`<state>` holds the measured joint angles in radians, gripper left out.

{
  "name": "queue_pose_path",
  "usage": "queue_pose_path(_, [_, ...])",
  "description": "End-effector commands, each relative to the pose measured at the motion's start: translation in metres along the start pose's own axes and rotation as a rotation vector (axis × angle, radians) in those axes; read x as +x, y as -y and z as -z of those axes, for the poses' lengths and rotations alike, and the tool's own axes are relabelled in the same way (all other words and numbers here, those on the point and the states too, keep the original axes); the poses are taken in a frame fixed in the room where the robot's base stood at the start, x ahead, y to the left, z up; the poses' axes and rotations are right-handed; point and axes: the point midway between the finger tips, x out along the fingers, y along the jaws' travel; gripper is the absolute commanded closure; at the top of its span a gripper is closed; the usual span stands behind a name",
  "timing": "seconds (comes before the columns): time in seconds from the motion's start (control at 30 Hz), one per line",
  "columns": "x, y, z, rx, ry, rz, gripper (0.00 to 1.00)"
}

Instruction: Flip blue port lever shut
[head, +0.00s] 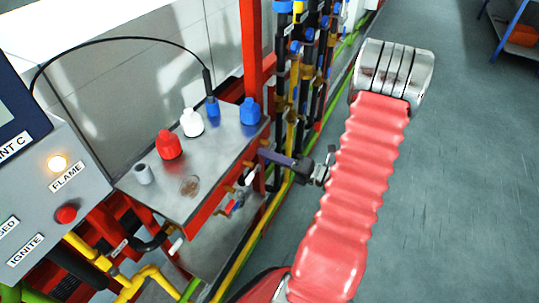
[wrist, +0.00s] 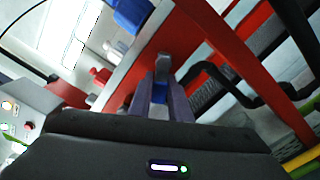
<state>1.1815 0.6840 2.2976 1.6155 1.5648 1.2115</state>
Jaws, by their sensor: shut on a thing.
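My gripper (head: 268,155) reaches to the front edge of a red-framed metal bench (head: 205,200), just below a blue cap (head: 250,112) on its top. In the wrist view my gripper (wrist: 160,88) is shut with a small blue lever (wrist: 159,93) between its purple-grey fingers, close under a grey fitting (wrist: 163,65) on the red front. The fingers hide much of the lever, so its exact angle cannot be told.
Red (head: 168,145) and white caps (head: 191,123) and a blue plug (head: 212,107) with a black cable stand on the bench. A control panel (head: 50,190) is at left. Pipes (head: 300,80) rise behind my gripper. Open floor (head: 455,190) lies right.

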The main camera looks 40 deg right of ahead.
Motion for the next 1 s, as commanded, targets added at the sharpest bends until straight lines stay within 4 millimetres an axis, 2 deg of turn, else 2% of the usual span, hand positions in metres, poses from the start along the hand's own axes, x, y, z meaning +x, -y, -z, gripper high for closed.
queue_pose_path(0.13, [-0.0024,0.0037,-0.0043,0.0,0.002,0.004,1.0])
queue_pose_path(1.0, [-0.0021,0.0016,-0.0008,0.035,0.005,0.008,1.0])
